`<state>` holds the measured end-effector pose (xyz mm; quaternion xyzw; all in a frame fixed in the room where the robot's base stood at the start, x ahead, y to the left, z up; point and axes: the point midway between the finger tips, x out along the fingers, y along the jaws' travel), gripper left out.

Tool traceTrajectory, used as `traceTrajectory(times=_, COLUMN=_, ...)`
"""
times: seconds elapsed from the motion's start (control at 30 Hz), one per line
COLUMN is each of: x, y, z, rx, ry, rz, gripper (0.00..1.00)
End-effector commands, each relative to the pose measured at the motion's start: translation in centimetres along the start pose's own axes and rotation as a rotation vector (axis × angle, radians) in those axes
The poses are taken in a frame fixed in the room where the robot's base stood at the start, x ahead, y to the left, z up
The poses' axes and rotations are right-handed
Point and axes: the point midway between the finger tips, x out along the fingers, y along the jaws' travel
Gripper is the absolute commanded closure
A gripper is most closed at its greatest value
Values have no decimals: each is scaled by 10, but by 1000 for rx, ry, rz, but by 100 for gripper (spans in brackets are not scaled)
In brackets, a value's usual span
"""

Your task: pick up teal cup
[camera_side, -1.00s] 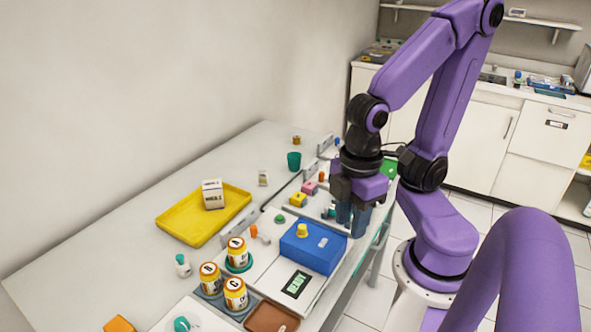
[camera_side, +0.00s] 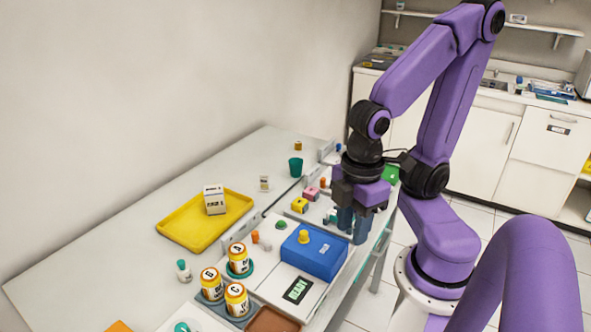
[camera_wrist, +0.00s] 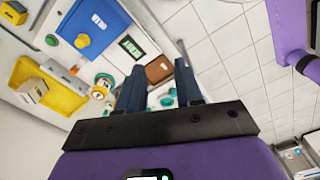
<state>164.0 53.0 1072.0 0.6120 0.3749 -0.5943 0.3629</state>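The teal cup (camera_side: 295,167) stands upright on the far part of the white table in the side view, left of my arm. My gripper (camera_side: 352,226) is over the table's right edge, beside the blue box, well to the right of and nearer than the cup. In the wrist view my gripper (camera_wrist: 160,85) shows two dark fingers spread apart with nothing held between them. I cannot make out the cup in the wrist view.
A blue box with a yellow knob (camera_side: 303,237) stands near my gripper. A yellow tray (camera_side: 180,231) holds a small white box (camera_side: 214,199). Several labelled jars stand near the front, including one jar (camera_side: 238,260). The table around the cup is fairly clear.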

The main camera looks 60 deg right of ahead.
Motion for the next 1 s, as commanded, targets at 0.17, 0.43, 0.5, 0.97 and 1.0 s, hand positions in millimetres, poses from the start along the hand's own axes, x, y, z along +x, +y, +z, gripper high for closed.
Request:
traceTrajectory(times=0.17, x=0, y=0, z=0, rx=0, ry=0, rz=0, gripper=19)
traceTrajectory(times=0.43, x=0, y=0, z=0, rx=0, ry=0, rz=0, gripper=14)
traceTrajectory(times=0.5, x=1, y=3, z=-1, rx=0, ry=-6, rz=7, gripper=14)
traceTrajectory(times=0.97, x=30, y=171, z=-7, rx=-145, ry=-418, rz=364, gripper=14)
traceTrajectory(times=1.0, x=33, y=189, z=-5, rx=-170, ry=-469, rz=388, gripper=14)
